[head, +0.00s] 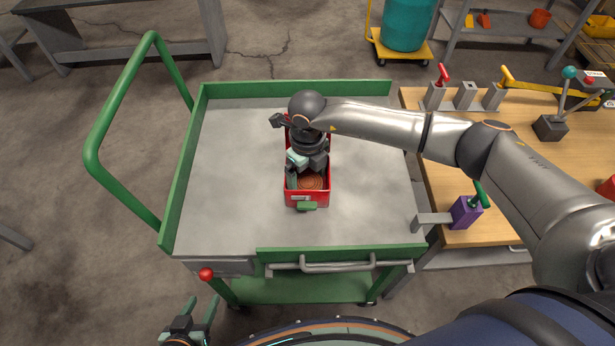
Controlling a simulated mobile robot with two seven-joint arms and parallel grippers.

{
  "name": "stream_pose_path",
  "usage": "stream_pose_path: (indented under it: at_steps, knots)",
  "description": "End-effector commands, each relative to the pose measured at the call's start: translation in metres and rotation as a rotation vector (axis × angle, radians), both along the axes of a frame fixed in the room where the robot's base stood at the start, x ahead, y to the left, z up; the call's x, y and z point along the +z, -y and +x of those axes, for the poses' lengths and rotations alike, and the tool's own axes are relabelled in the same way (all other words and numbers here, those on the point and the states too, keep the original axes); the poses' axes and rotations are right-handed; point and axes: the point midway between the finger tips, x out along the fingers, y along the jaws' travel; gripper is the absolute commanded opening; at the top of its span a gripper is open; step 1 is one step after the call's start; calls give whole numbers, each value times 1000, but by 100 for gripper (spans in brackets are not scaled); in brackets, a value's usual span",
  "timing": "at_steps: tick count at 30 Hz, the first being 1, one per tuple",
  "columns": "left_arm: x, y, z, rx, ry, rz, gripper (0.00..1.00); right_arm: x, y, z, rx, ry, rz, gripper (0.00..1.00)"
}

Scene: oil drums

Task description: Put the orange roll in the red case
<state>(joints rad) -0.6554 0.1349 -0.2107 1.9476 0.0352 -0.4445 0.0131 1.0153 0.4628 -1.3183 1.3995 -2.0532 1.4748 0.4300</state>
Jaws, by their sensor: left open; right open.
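The red case (324,198) stands open on the grey top of the green cart, with a green latch on its near side. The orange roll (312,183) lies inside the near end of the case. My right gripper (308,170) points down over the case, just above or beside the roll, and is open. The gripper and wrist hide the middle and far part of the case; whether a finger touches the roll I cannot tell. My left gripper (200,308) is open and empty at the bottom left, in front of the cart.
The green cart (230,150) has raised rims and a wide clear top around the case. A wooden workbench (460,160) with levers, clamps and a purple block (465,212) stands at the right. A teal drum (407,22) stands behind on a yellow trolley.

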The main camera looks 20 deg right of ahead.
Motion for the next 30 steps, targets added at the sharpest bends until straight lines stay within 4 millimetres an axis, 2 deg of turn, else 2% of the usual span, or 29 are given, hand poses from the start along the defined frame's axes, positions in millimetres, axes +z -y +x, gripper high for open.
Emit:
stream_pose_path:
  at_steps: [5,7,15,21,25,30]
  knots:
    - [5,0,0,1,3,0,50,7,0,0,0,1,0,96]
    - [5,-1,1,0,6,0,50,15,0,1,-1,2,0,96]
    - [5,-3,-1,5,5,2,50,73,0,1,-1,5,0,96]
    - [1,-4,-7,7,-8,4,50,108,0,1,0,2,0,96]
    - [0,-4,-7,7,-10,5,50,119,0,0,0,1,0,96]
    - [0,-4,-7,7,-10,6,50,124,0,0,-1,0,0,96]
